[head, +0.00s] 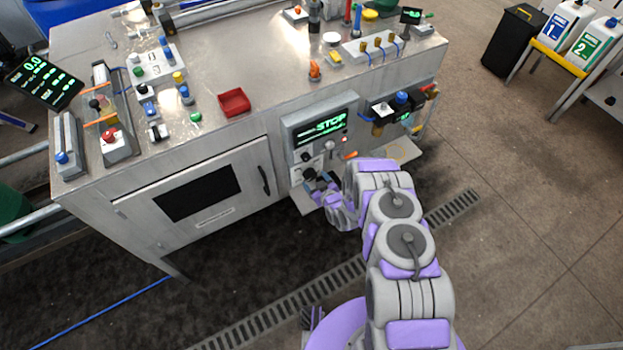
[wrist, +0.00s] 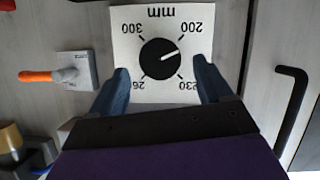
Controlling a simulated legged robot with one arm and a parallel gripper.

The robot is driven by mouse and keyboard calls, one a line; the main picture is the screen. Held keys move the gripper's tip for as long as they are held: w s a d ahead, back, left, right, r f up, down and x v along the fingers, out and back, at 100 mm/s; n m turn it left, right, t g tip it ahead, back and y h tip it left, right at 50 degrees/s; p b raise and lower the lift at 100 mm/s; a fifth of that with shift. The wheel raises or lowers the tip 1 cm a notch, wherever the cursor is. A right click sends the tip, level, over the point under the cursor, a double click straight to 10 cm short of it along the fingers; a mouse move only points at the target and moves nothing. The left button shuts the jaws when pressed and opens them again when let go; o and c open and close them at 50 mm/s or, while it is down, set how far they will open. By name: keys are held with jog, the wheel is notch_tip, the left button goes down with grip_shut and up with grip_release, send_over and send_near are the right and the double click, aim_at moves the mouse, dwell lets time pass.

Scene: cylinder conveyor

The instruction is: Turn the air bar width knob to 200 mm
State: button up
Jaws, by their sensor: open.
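The knob (wrist: 160,59) is round and black with a white pointer line, on a white square plate (wrist: 125,20) marked mm, 200, 230, 260 and 300. The plate appears upside down in the wrist view. The pointer lies between the 200 and 230 marks, a little nearer 200. My gripper (wrist: 160,66) is open, with one blue-grey finger on each side of the knob and a gap to it on both sides. In the head view my gripper (head: 318,184) is at the bench front below the STOP display (head: 320,127); it hides the knob there.
An orange-handled lever (wrist: 57,75) is left of the plate in the wrist view, and a black door handle (wrist: 290,110) is to its right. Brass fittings (wrist: 12,140) show at lower left. A cabinet door (head: 200,195) and drain grate (head: 290,310) are near.

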aim_at(311, 178)
jog(key=shift+b+x, duration=0.45)
jog(key=shift+x, duration=1.55)
jog(key=shift+c, duration=0.3)
jog(key=c, duration=1)
jog(key=shift+s+a+r+n+p, duration=0.15)
jog(key=shift+r+n+p, duration=0.2)
jog(key=shift+p, duration=0.65)
jog(key=shift+f+n+t+h+p, duration=0.2)
jog(key=shift+n+t+h+p, duration=0.2)
jog(key=shift+n+p, duration=0.35)
jog(key=shift+f+n+t+h, duration=0.1)
jog(key=shift+n+t+h, duration=0.2)
jog(key=shift+n, duration=0.1)
jog(key=o, duration=1.1)
jog(key=shift+f, duration=0.1)
jog(key=shift+c, duration=0.2)
